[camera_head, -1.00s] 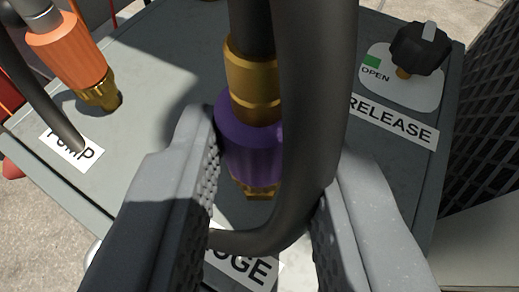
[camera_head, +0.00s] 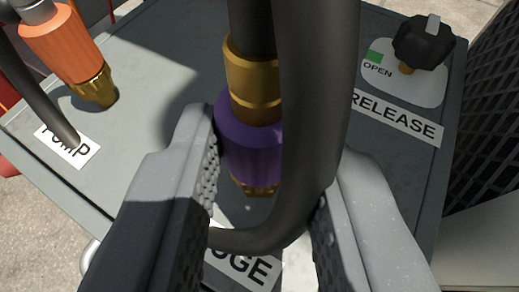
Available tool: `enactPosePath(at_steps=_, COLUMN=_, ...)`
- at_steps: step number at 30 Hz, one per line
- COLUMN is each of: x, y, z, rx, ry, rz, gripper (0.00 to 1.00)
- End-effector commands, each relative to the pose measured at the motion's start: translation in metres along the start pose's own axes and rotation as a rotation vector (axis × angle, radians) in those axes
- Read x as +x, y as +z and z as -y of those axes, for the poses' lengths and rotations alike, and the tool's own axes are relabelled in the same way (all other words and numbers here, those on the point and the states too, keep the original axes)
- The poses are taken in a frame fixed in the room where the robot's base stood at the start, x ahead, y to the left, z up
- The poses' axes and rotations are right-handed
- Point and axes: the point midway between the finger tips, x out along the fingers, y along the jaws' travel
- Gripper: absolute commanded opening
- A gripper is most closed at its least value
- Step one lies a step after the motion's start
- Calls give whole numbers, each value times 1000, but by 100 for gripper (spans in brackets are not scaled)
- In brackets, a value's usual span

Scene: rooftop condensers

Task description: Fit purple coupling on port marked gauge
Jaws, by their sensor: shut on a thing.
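The purple coupling (camera_head: 249,150) has a brass collar above it and a brass end below, with a dark hose rising from its top. My gripper (camera_head: 270,150) is shut on it. The left finger lies against its left side; the right contact is hidden by a thick dark hose (camera_head: 315,100) looping in front. The label for the gauge port (camera_head: 243,268) is partly covered by the left finger, with only its last letters readable. The gauge port itself is not visible. I cannot tell whether the brass end touches anything.
An orange coupling with a brass end (camera_head: 65,45) stands at upper left, near the PUMP label (camera_head: 68,146). A black knob (camera_head: 422,42) with an OPEN mark stands at upper right above the RELEASE label (camera_head: 395,118).

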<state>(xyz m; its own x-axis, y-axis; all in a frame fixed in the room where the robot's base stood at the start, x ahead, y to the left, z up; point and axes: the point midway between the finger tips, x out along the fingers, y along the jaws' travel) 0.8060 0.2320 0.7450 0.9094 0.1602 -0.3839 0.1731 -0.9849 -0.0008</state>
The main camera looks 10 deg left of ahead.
Motion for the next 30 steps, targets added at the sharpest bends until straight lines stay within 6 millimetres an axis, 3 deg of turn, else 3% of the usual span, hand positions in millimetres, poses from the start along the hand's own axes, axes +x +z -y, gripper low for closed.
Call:
enactPosePath(at_steps=24, x=3, y=7, z=0, rx=0, ry=0, rz=1, gripper=0)
enactPosePath(at_steps=25, x=3, y=7, z=0, rx=0, ry=0, rz=1, gripper=26)
enactPosePath(at_steps=27, x=3, y=7, z=0, rx=0, ry=0, rz=1, gripper=45)
enactPosePath(at_steps=30, x=3, y=7, z=0, rx=0, ry=0, rz=0, gripper=48)
